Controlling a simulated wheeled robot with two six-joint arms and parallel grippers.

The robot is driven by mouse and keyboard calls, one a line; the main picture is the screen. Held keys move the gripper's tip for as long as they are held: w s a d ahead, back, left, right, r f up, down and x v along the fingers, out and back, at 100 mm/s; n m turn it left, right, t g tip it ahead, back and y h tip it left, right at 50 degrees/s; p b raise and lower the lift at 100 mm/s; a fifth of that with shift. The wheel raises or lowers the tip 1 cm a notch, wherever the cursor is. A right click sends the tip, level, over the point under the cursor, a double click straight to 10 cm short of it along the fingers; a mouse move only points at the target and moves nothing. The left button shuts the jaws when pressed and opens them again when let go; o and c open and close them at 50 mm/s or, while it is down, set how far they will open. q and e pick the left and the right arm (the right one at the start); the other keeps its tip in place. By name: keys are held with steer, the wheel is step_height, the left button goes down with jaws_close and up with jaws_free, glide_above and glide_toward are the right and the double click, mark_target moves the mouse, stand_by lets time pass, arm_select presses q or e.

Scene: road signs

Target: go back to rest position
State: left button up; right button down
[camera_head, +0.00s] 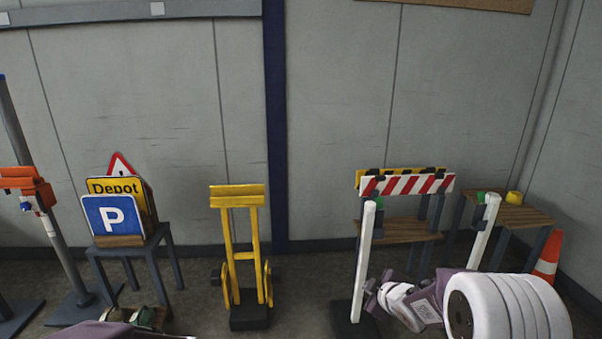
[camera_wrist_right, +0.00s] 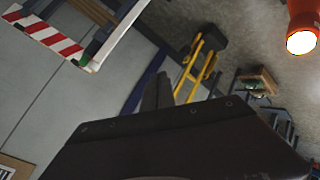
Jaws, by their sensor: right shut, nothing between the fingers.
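My right arm comes in from the lower right in the head view. Its gripper (camera_head: 374,296) is small and dark there, close to a white post of the barrier. In the right wrist view the dark fingers (camera_wrist_right: 164,90) are together with nothing between them. My left gripper is not in view. The red-and-white striped board (camera_head: 406,184) is up between two white posts. It also shows at the upper left of the wrist view (camera_wrist_right: 48,36).
A yellow hand truck (camera_head: 238,197) stands in the middle. A blue P sign (camera_head: 113,215), a yellow Depot sign (camera_head: 114,186) and a red triangle sign (camera_head: 121,163) stand on a stool at left. An orange cone (camera_head: 547,257) is at far right. Floor between hand truck and barrier is clear.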

steer(key=s+f+m+g, duration=0.2)
steer(key=s+m+g, duration=0.15)
steer(key=s, duration=0.55)
steer(key=s+a+f+m+g+h, duration=0.1)
steer(key=s+f+m+g, duration=0.3)
steer(key=s, duration=0.6)
steer(key=s+f+m+g, duration=0.1)
steer(key=s+m+g, duration=0.1)
steer(key=s+m, duration=0.5)
step_height(320, 180, up, 15)
steer(key=s+n+p, duration=0.1)
steer(key=n+p, duration=0.1)
steer(key=p, duration=1.3)
steer(key=shift+s+a, duration=0.15)
steer(key=shift+s, duration=0.2)
steer(key=shift+n, duration=0.25)
